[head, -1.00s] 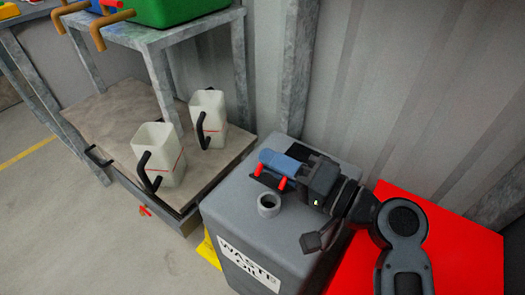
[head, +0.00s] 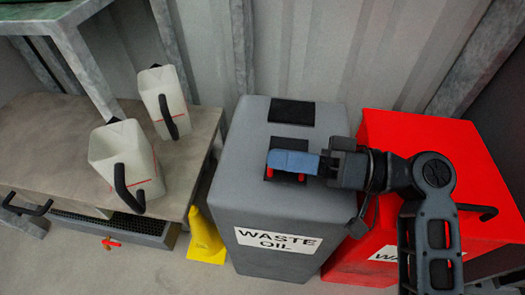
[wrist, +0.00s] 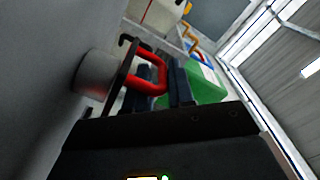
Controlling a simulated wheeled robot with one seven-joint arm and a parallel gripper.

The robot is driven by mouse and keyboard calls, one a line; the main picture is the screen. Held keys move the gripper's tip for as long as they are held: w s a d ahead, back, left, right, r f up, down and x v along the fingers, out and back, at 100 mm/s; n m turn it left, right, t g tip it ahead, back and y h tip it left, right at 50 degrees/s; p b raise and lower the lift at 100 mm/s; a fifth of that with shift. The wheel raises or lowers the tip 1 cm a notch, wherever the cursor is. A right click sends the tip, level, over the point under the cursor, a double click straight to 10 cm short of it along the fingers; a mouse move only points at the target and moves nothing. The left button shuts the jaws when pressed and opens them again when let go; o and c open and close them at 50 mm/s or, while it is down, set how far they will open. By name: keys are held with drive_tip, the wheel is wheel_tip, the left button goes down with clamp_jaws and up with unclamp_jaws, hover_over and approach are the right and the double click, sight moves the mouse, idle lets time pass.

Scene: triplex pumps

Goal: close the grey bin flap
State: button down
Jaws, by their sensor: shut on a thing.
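The grey bin (head: 250,186), labelled WASTE OIL, stands in the middle of the head view. Its dark flap (head: 271,176) shows partly below my gripper (head: 272,160), which hides much of it. In the wrist view a short grey neck (wrist: 97,75) sticks out of the bin top, and the dark flap plate (wrist: 122,75) lies across its mouth. I cannot tell whether plate and rim touch. The red flap handle (wrist: 152,80) is between my blue fingers, which are shut on it. Bits of the handle also show under the fingers in the head view (head: 301,177).
A dark patch (head: 291,112) lies on the bin top near the wall. A red bin (head: 400,135) stands close on the right, under my arm. White jugs (head: 127,160) with black handles stand on a low shelf at left. A yellow object (head: 205,240) is on the floor.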

drive_tip(key=shift+s+a+f+g, duration=0.2)
drive_tip(key=shift+s+a+g, duration=0.15)
drive_tip(key=shift+s, duration=0.3)
drive_tip(key=c, duration=1.2)
unclamp_jaws()
drive_tip(key=shift+d, duration=0.1)
drive_tip(key=shift+f, duration=0.2)
drive_tip(key=r+p, duration=0.1)
drive_tip(key=r, duration=0.3)
drive_tip(key=shift+w+r+p, duration=0.2)
drive_tip(key=shift+r+p, duration=0.05)
drive_tip(key=shift+p, duration=0.15)
drive_tip(key=o, duration=0.3)
drive_tip(key=shift+s+d+r, duration=0.1)
drive_tip(key=shift+d+r, duration=0.55)
drive_tip(key=s+d+r+p, duration=0.1)
drive_tip(key=d+r, duration=0.1)
drive_tip(key=d, duration=0.1)
drive_tip(key=d+r+p, duration=0.1)
drive_tip(key=d+r, duration=0.1)
drive_tip(key=d, duration=0.2)
drive_tip(key=s+d+r+p, duration=0.1)
drive_tip(key=d+r, duration=0.1)
drive_tip(key=d, duration=0.1)
drive_tip(key=shift+s+d, duration=0.2)
drive_tip(key=shift+s, duration=0.15)
drive_tip(key=c, duration=0.3)
